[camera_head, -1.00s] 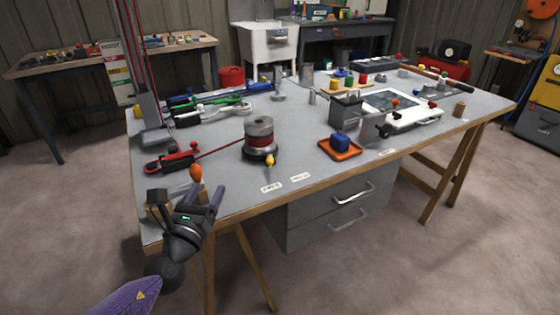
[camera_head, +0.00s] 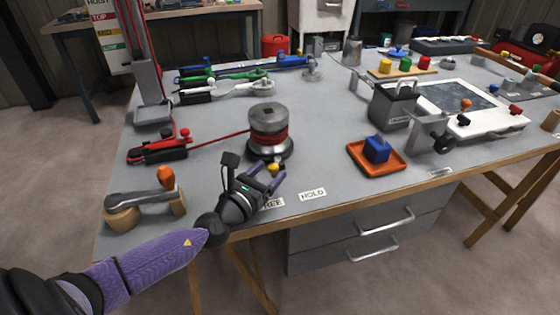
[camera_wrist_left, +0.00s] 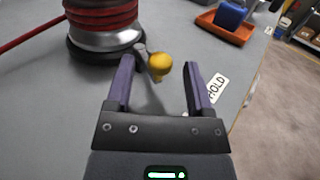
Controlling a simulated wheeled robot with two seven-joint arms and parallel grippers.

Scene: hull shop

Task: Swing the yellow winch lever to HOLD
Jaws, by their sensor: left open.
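The winch (camera_head: 268,130) stands on the grey bench, a metal drum with red rope wound on it. Its lever, with a yellow knob (camera_head: 273,168), sticks out at the drum's base toward the bench's front edge. A white HOLD label (camera_head: 312,195) lies to the right, and a partly covered label (camera_head: 272,203) ending in "REE" lies left of it. My left gripper (camera_head: 268,178) is open at the lever. In the left wrist view the yellow knob (camera_wrist_left: 160,63) shows between and just beyond the open fingertips (camera_wrist_left: 159,75). My right gripper is not in view.
A red rope clutch (camera_head: 160,148) and an orange-knobbed handle (camera_head: 165,177) are at the left. An orange tray (camera_head: 360,165) with a blue block (camera_head: 377,149) is right of the winch. The bench's front edge runs just below the labels.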

